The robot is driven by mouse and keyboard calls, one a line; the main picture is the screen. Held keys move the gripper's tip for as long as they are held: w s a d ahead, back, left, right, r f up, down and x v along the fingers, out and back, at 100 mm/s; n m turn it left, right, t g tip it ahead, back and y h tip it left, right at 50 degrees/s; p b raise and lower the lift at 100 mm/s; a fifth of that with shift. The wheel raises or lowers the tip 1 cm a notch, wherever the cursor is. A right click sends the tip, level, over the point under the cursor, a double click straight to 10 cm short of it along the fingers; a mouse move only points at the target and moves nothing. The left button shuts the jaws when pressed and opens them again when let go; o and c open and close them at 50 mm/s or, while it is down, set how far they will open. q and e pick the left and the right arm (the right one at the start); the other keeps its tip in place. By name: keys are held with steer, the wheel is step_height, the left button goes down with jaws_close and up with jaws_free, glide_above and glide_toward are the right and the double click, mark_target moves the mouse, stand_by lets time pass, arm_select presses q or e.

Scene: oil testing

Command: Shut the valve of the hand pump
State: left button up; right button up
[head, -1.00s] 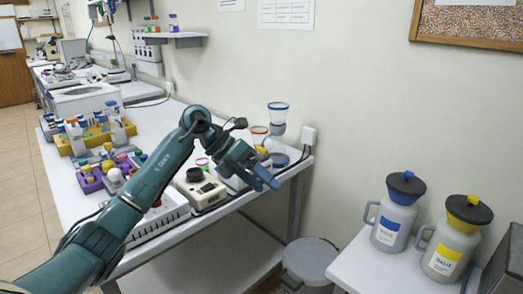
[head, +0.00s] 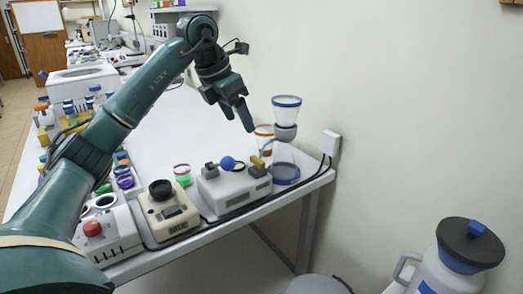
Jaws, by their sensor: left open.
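A low white-grey unit (head: 235,188) stands near the right end of the bench. It carries grey fittings, a blue ball (head: 228,163) and a small yellow part (head: 258,163). I take it to be the hand pump, with the yellow part perhaps its valve; I cannot tell the valve's position. A clear funnel cup with a blue rim (head: 287,110) stands just behind, above a blue round base (head: 284,173). My left gripper (head: 238,114) is open and empty, pointing down, above and behind the unit and apart from it. My right gripper is out of view.
A cream device with a black knob (head: 170,212) and a white device with a red knob (head: 95,229) stand left of the unit. An orange-rimmed cup (head: 264,132) stands behind it. A black-lidded jug (head: 470,245) is at lower right.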

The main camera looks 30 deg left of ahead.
mark_target(257, 159)
arm_select(q)
steer(key=x, duration=1.2)
steer(key=shift+s+f, duration=0.1)
steer(key=shift+f, duration=0.05)
steer(key=shift+c, duration=0.2)
steer(key=c, duration=0.9)
